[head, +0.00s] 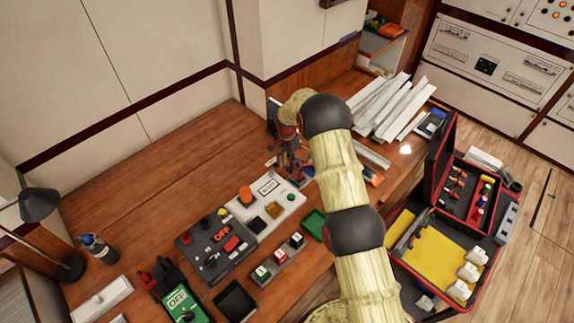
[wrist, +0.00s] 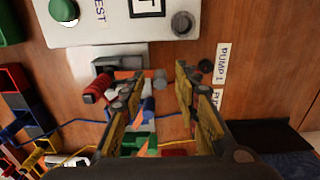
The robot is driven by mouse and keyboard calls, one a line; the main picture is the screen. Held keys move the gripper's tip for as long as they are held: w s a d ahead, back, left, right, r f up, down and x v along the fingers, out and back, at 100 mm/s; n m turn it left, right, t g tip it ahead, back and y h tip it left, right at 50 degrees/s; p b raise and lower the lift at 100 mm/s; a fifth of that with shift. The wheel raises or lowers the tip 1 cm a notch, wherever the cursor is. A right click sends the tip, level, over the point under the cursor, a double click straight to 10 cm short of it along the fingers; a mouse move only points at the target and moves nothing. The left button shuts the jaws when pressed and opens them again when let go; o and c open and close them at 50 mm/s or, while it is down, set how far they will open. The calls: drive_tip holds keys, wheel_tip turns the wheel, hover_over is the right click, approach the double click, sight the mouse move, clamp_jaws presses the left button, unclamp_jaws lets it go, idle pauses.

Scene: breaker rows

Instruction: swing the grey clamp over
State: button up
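A grey clamp-like fitting (wrist: 120,63) with a red grip (wrist: 97,87) sits on a pale plate in the wrist view. I take it to be the grey clamp. It lies just left of and beyond my gripper (wrist: 157,77), whose two fingers are apart with nothing clearly held between them. The left finger overlaps the fitting's near side; I cannot tell whether they touch. In the head view my gripper (head: 290,160) is low over the bench behind the white panel (head: 290,206), and my arm hides much of that spot. The clamp cannot be made out there.
Blue and yellow wires (wrist: 75,122) and a green block (wrist: 138,142) lie near the fingers. A "PUMP 1" label (wrist: 221,64) is at right. Long pale strips (head: 390,105) and an open red toolbox (head: 440,190) are right of my arm. The bench's back left is clear.

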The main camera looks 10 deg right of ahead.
drive_tip(key=shift+c, duration=1.3)
clamp_jaws()
